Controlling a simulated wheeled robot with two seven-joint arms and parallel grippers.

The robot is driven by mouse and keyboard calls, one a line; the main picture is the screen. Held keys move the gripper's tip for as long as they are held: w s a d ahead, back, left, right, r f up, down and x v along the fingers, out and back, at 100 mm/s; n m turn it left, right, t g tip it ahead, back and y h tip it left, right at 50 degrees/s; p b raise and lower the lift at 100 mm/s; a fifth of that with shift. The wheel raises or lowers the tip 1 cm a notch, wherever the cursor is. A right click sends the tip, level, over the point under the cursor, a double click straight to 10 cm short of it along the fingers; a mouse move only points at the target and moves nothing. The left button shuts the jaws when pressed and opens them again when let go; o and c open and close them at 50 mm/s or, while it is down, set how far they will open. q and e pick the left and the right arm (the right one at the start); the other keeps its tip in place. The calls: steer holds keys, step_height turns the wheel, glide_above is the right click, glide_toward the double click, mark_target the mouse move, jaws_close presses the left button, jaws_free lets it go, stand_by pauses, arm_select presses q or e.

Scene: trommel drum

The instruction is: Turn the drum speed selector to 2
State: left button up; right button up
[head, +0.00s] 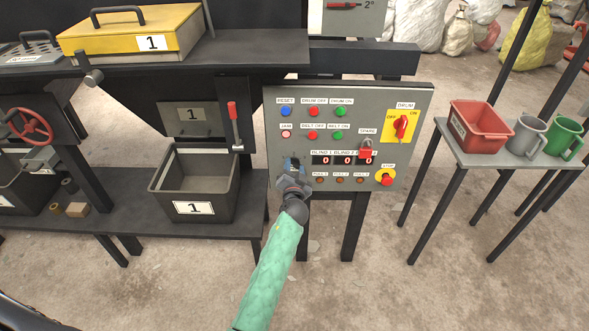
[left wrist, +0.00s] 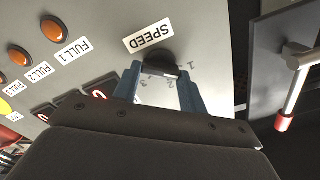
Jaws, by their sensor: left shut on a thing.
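The drum speed selector is a dark round knob (left wrist: 158,62) under the SPEED label (left wrist: 148,36) in the left wrist view. Printed numbers 1, 2 and 3 stand around it. A pale mark shows on the knob's lower edge, but I cannot tell exactly which number it points to. My left gripper (head: 291,166) is at the lower left of the grey control panel (head: 275,125). Its blue fingers (left wrist: 160,88) are shut on the knob, one on each side. In the head view the gripper hides the knob. My right gripper is not in view.
Close by are the red digit displays (head: 342,160), orange lamps (head: 340,180), a red padlock (head: 366,152), the yellow DRUM switch (head: 401,125) and the STOP button (head: 385,177). A red-handled lever (head: 233,112) and a black bin (head: 193,208) are left of the panel.

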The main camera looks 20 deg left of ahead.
arm_select(q)
steer(key=m, duration=0.3)
steer(key=shift+d+f, duration=0.1)
steer(key=shift+m, duration=2.3)
steer(key=shift+f+m+p, duration=0.1)
steer(key=shift+m+p, duration=0.3)
steer(key=shift+m, duration=1)
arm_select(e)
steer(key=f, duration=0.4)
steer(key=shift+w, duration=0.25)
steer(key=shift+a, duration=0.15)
